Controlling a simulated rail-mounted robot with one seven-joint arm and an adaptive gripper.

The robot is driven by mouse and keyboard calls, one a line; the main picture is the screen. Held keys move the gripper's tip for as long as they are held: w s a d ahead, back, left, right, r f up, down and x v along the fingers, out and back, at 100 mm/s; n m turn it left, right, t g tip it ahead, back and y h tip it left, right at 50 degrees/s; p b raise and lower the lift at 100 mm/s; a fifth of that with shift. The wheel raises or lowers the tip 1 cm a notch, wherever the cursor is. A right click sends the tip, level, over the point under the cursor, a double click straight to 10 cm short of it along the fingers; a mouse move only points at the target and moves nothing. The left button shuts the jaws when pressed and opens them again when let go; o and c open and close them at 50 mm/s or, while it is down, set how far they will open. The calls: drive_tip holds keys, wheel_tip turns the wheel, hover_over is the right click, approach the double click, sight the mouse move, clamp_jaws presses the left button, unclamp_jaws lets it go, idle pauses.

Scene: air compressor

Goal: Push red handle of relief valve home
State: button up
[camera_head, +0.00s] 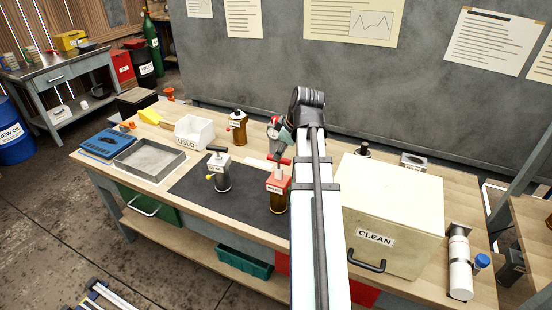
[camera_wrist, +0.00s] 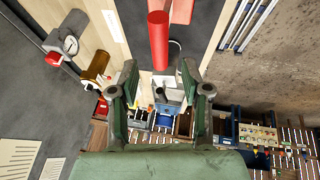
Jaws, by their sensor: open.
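The relief valve (camera_head: 277,186) has a red top with a label and a brown lower body. It stands on the dark mat, just left of my arm. Its red handle (camera_head: 279,160) sticks out at the top, and in the wrist view the handle (camera_wrist: 158,40) is a red cylinder pointing toward my gripper. My gripper (camera_wrist: 158,82) is open and empty. The handle's near end lies in line with the gap between the fingers; I cannot tell if anything touches. In the head view my gripper (camera_head: 285,139) is just above the handle, partly hidden by my arm.
A grey valve (camera_head: 221,175) with a black handle stands left on the mat (camera_head: 240,205). A brown-bodied unit (camera_head: 238,128) and a gauge (camera_head: 273,125) stand behind. The CLEAN box (camera_head: 392,215) is close right of my arm. A metal tray (camera_head: 150,160) and a USED bin (camera_head: 194,133) are left.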

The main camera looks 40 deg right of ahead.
sight(279, 172)
drive_tip(key=shift+p+x, duration=0.4)
drive_tip(key=shift+x, duration=2.8)
